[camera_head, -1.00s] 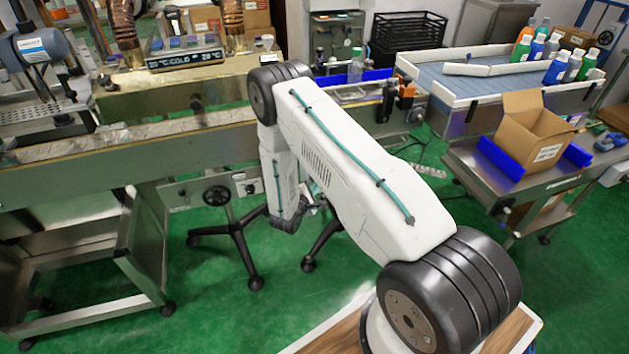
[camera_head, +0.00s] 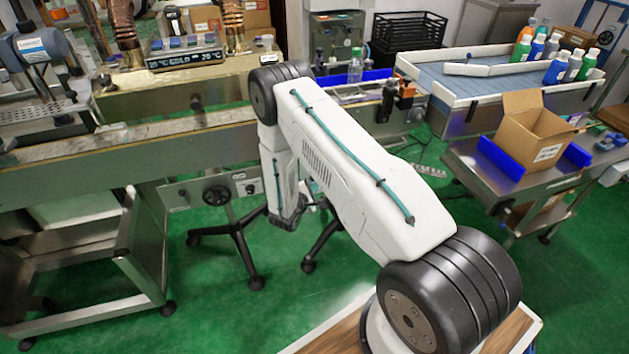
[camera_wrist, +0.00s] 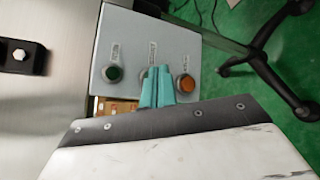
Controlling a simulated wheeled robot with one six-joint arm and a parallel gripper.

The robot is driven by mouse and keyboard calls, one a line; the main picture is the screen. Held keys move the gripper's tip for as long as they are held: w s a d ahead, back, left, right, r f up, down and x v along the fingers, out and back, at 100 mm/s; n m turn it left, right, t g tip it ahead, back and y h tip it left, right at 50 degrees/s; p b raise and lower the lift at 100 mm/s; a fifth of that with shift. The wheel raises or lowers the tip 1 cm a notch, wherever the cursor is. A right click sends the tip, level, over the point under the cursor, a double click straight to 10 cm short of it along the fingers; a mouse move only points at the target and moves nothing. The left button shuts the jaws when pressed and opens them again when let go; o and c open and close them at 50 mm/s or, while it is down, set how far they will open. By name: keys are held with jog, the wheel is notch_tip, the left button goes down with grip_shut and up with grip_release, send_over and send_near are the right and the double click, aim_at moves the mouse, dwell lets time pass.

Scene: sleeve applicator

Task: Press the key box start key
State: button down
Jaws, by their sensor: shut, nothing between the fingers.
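The key box (camera_wrist: 128,50) shows in the wrist view as a grey panel with small labels too blurred to read. A green round key (camera_wrist: 114,73) sits at its left and an orange round key (camera_wrist: 186,83) at its right. My gripper (camera_wrist: 157,78) has teal fingers, shut together and empty. They overlap the panel between the two keys, closer to the orange one, and hide whatever is behind them. I cannot tell whether the fingertips touch the panel. In the head view my arm hides the gripper.
A dark bracket (camera_wrist: 22,56) is on the metal surface left of the key box.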

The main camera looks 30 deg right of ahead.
jog(key=shift+w+d, duration=0.1)
jog(key=shift+w, duration=0.3)
dwell(0.8)
jog(key=shift+s, duration=0.15)
jog(key=shift+s+a, duration=0.2)
jog(key=shift+s, duration=0.45)
jog(key=shift+s+a, duration=0.25)
jog(key=shift+s, duration=0.55)
jog(key=shift+s+a, duration=0.2)
jog(key=shift+s, duration=0.6)
jog(key=shift+s+a, duration=0.25)
jog(key=shift+s, duration=0.55)
